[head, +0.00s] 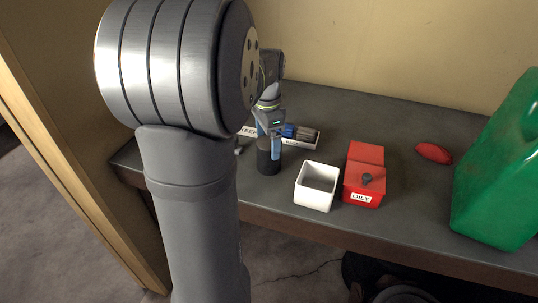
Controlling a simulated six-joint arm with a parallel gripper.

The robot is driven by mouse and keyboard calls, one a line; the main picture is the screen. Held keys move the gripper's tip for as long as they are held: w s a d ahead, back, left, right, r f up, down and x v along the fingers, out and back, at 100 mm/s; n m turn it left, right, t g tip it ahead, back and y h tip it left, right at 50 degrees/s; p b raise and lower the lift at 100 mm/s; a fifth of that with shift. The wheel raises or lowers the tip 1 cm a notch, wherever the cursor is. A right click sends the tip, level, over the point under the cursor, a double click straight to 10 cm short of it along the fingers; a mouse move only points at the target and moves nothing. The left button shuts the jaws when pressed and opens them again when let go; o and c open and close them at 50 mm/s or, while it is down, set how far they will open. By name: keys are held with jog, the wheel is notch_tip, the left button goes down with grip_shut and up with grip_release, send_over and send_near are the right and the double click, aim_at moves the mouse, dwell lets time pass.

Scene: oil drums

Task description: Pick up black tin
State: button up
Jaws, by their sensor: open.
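The black tin (268,163) is a dark upright cylinder on the grey bench, left of the white box. My gripper (270,151) is at the tin, pointing down, with its blue fingers over the tin's upper part. The jaws are open. One finger covers part of the tin's upper side, and I cannot tell whether either finger touches it.
A white open box (315,202) and a red box labelled OILY (364,156) stand to the right. A red oval object (433,153) and a green can (497,180) are further right.

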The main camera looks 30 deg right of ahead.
aim_at(266, 166)
notch_tip(266, 166, down, 4)
jog(key=shift+s+d+f, duration=0.1)
jog(key=shift+s+d, duration=0.05)
jog(key=c, duration=1.3)
jog(key=shift+o, duration=0.2)
